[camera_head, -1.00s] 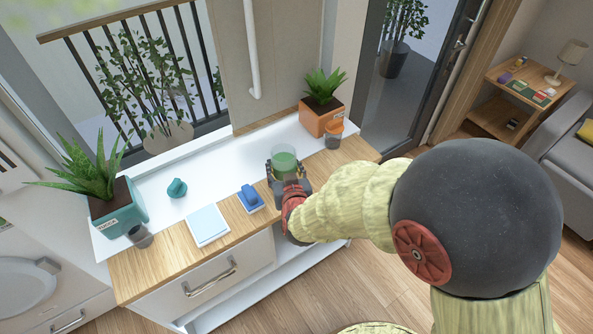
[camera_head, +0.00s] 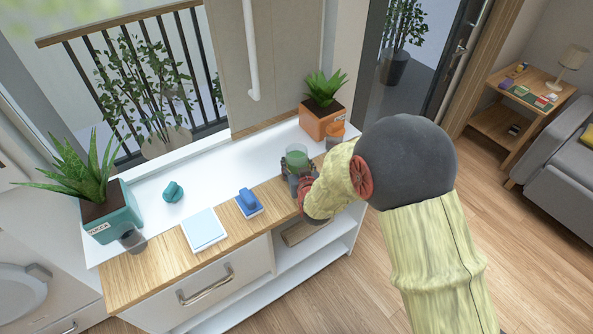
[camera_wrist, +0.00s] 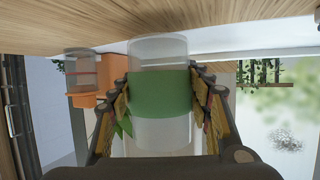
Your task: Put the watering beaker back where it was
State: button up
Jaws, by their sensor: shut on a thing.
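The watering beaker (camera_head: 296,157) is a clear cup with a green band, at the right part of the counter. My gripper (camera_head: 297,178) is shut around its sides. In the wrist view the beaker (camera_wrist: 160,95) stands between both fingers of my gripper (camera_wrist: 160,112), with the counter along the top of the picture. The beaker looks upright. I cannot tell whether its base touches the counter. My forearm and fingers hide its lower part in the head view.
A blue-handled item (camera_head: 249,203), a pale-blue pad (camera_head: 204,230), a teal object (camera_head: 172,191), a teal planter (camera_head: 112,220) and a grey cup (camera_head: 132,241) stand leftward.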

jog(key=shift+f, duration=0.95)
jog(key=shift+f+b, duration=0.2)
jog(key=shift+b, duration=0.2)
jog(key=o, duration=1.5)
jog(key=shift+s, duration=0.1)
jog(key=shift+c, duration=0.2)
